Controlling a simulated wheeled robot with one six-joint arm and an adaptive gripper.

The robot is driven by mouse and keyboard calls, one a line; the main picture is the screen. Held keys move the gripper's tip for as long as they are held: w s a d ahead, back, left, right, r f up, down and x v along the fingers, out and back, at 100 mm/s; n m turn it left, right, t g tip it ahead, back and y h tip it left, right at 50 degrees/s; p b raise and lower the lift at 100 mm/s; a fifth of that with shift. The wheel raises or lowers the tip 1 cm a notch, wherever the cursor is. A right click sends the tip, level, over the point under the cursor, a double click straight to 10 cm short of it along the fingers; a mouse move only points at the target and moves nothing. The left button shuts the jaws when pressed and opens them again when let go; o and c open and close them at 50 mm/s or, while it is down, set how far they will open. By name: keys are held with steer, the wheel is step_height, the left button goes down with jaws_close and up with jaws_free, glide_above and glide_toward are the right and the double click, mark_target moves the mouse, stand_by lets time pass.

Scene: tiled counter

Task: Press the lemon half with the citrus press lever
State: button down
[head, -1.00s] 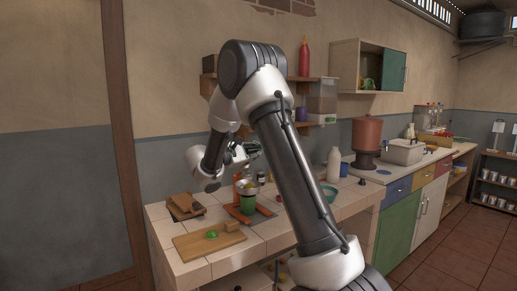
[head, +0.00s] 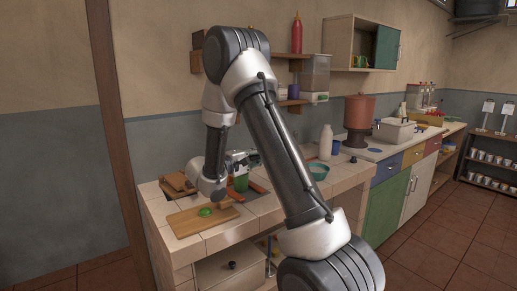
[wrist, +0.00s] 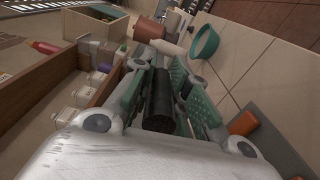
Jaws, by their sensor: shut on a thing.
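My gripper (head: 240,160) is at the citrus press on the tiled counter; in the wrist view its green-padded fingers (wrist: 160,82) are shut on a black cylindrical grip, the lever handle (wrist: 158,105). The press is mostly hidden behind my arm in the head view. I cannot see a lemon half in the press. A small green rounded piece (head: 205,211) lies on the wooden cutting board (head: 185,224) in front.
Brown boards (head: 178,184) lie at the counter's back left. A white bottle (head: 326,142) and a teal bowl (head: 318,171) stand to the right; the bowl also shows in the wrist view (wrist: 205,42). Wooden shelves with a red bottle (head: 297,35) are on the wall behind.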

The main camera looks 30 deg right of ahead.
steer(key=shift+s+f, duration=0.2)
steer(key=shift+f, duration=0.55)
steer(key=c, duration=1.3)
jaws_free()
steer(key=a, duration=0.8)
steer(key=s+a, duration=0.1)
steer(key=a, duration=0.2)
steer(key=shift+a, duration=0.4)
